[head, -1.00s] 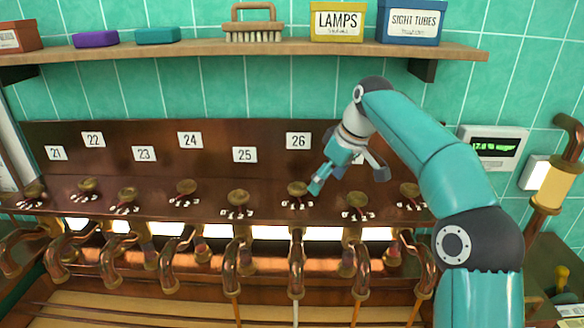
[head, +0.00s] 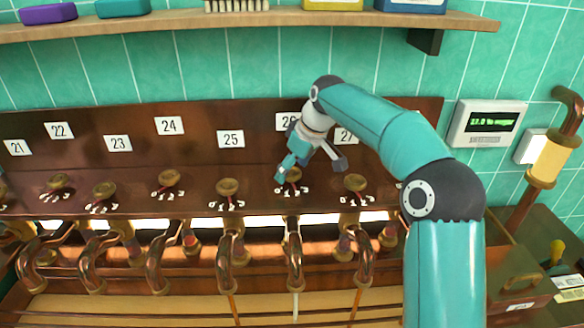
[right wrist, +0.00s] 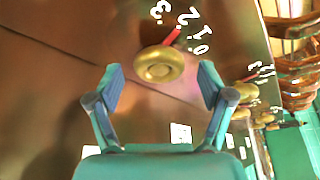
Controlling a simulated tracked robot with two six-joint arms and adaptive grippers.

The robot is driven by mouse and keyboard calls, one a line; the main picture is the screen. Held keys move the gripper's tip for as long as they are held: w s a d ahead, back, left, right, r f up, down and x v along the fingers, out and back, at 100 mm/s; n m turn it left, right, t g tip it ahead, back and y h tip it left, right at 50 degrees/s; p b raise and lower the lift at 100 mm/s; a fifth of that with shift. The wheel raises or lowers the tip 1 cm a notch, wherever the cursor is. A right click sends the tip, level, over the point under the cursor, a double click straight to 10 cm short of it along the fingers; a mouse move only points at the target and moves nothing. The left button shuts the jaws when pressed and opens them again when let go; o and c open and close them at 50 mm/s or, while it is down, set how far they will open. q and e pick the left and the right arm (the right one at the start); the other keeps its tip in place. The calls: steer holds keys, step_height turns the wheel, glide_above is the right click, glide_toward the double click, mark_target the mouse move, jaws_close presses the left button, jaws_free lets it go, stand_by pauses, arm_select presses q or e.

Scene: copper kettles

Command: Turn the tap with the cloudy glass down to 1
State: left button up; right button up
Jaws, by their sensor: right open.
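The tap under plate 26 has a round brass knob (head: 293,174) with a red pointer over a white number scale. Its copper spout (head: 294,262) lets down a pale, whitish stream (head: 295,304); neighbouring streams are orange. My right gripper (head: 312,167) is open in front of this knob. In the right wrist view the brass knob (right wrist: 158,65) shows between and slightly beyond the open fingertips (right wrist: 160,82), with no visible contact. Its red pointer (right wrist: 173,37) points about at 2 on the 3-2-1-0 scale. My left gripper is out of view.
Similar knobs stand close on both sides, under plate 25 (head: 228,187) and under plate 27 (head: 355,183). A wooden shelf (head: 200,20) runs above. A wall meter (head: 488,123) and a brass pipe (head: 552,160) are at the right.

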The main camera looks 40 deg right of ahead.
steer(key=shift+w+f, duration=0.15)
steer(key=shift+f, duration=0.05)
steer(key=c, duration=1.2)
steer(key=shift+o, duration=0.2)
steer(key=shift+m, duration=0.3)
steer(key=shift+a+r+m+h, duration=0.1)
steer(key=shift+m+h, duration=0.5)
steer(key=shift+m, duration=0.7)
steer(key=shift+a+m+h, duration=0.1)
steer(key=shift+m+h, duration=0.5)
steer(key=shift+m, duration=0.7)
steer(key=o, duration=1.2)
steer(key=shift+c, duration=0.2)
